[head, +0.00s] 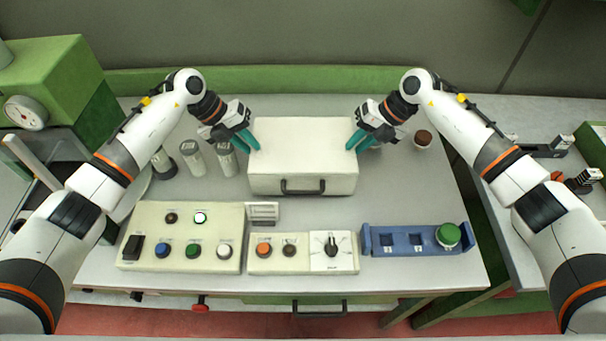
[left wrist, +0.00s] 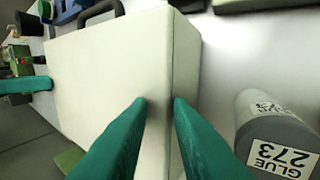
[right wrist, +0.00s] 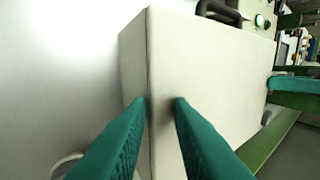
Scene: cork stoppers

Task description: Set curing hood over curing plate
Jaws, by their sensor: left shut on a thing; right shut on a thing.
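The curing hood, a cream box with a dark front handle (head: 302,160), is in the middle of the table in the head view. My left gripper (head: 248,142) is shut on the hood's left side. My right gripper (head: 357,140) is shut on its right side. In the left wrist view the teal fingers (left wrist: 160,105) straddle an edge of the hood (left wrist: 110,75). The right wrist view shows the fingers (right wrist: 162,105) likewise at an edge of the hood (right wrist: 205,70). I cannot see the curing plate. Whether the hood touches the table is unclear.
Several grey-white glue bottles (head: 192,157) stand left of the hood. In front are a button panel (head: 180,236), a dial box (head: 303,253) and a blue fixture (head: 414,240) with a green knob. A cork-topped cup (head: 423,139) stands to the right. The table right of the hood is mostly clear.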

